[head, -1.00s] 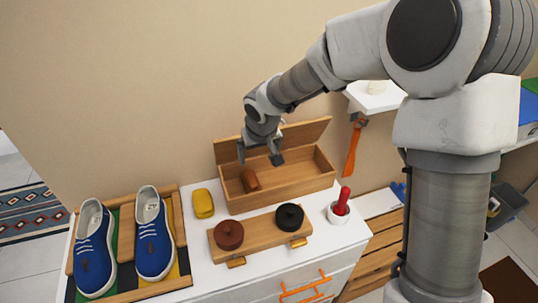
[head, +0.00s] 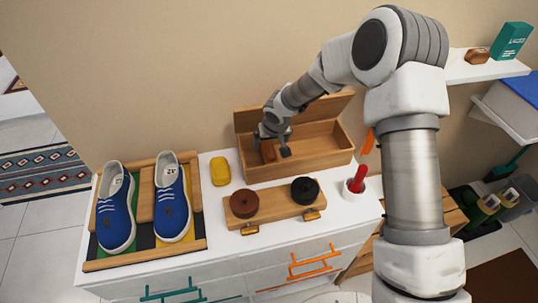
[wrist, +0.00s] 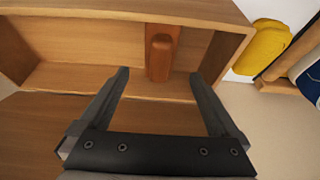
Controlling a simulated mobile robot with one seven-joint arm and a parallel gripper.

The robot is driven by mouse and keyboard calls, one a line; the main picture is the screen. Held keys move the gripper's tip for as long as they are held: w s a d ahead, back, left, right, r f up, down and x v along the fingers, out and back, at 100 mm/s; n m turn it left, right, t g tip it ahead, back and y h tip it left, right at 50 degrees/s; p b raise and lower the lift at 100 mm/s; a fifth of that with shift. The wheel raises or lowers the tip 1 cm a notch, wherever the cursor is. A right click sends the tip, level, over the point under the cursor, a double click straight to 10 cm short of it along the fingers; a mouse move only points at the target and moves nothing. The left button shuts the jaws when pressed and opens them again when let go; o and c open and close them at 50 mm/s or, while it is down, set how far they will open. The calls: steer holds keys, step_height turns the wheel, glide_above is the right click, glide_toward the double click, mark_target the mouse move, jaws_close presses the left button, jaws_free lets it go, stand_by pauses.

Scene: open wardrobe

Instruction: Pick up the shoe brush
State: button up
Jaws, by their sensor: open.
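A reddish-brown wooden block, which looks like the shoe brush (head: 268,152), is in the left part of an open wooden box (head: 305,166). My gripper (head: 272,146) is open, pointing down at the box's left part, and partly hides the brush in the head view. In the wrist view my gripper (wrist: 158,76) has nothing between its fingers. Whether a finger touches the brush cannot be told.
The box's raised lid (head: 320,115) stands behind. In front is a wooden stand with brown (head: 244,204) and black (head: 305,190) round tins.

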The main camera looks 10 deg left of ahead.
mark_target(269, 148)
steer(key=shift+p+x, duration=0.65)
steer(key=shift+x, duration=2.2)
steer(key=c, duration=1.5)
steer(key=shift+c, duration=0.2)
steer(key=shift+r, duration=0.1)
